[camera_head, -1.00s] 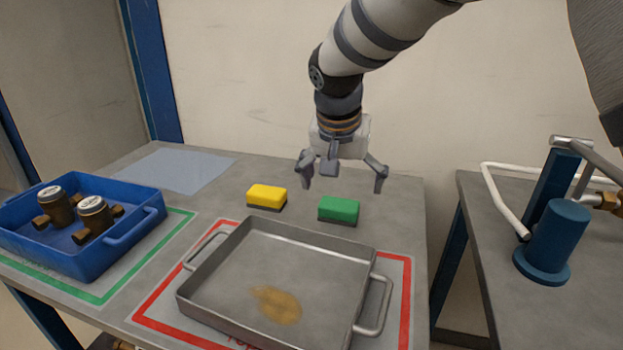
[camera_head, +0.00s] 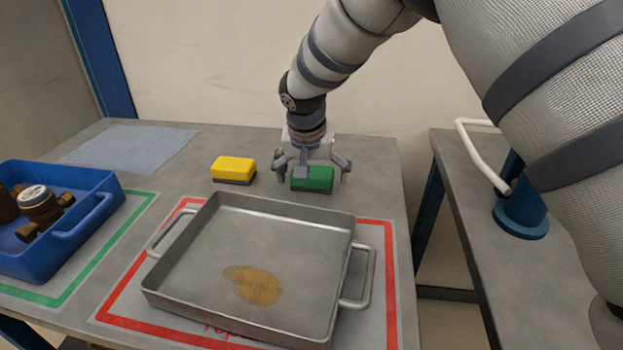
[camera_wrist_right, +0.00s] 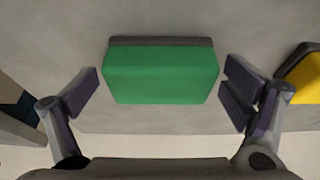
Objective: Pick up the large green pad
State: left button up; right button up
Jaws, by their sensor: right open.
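The green pad (camera_head: 313,179), with a dark grey layer along one side, lies on the grey table behind the metal tray. My right gripper (camera_head: 312,176) is lowered over it, with fingers on either side of the pad. In the right wrist view the green pad (camera_wrist_right: 162,72) sits between the open fingers (camera_wrist_right: 162,92), with a gap on each side, wider on the left. My left gripper is not in view.
A yellow pad (camera_head: 234,169) lies to the left of the green one; its edge shows in the wrist view (camera_wrist_right: 306,78). The metal tray (camera_head: 345,235) with a brown stain stands in front. A blue bin (camera_head: 85,225) with brass meters is at left.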

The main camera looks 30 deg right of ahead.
aim_at(313, 167)
jog(key=shift+r, duration=0.25)
jog(key=c, duration=1.2)
jog(key=shift+r, duration=0.15)
notch_tip(313, 167, up, 3)
pick_arm(q)
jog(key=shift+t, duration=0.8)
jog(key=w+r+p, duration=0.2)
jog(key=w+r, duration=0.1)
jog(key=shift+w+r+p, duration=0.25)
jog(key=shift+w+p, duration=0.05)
jog(key=shift+p, duration=0.05)
pick_arm(e)
jog(key=s+r, duration=0.3)
jog(key=s, duration=0.1)
jog(key=s+r, duration=0.3)
jog(key=s, duration=0.2)
jog(key=s+r, duration=0.3)
jog(key=s, duration=0.2)
jog(key=shift+a+r, duration=0.3)
jog(key=shift+a, duration=0.05)
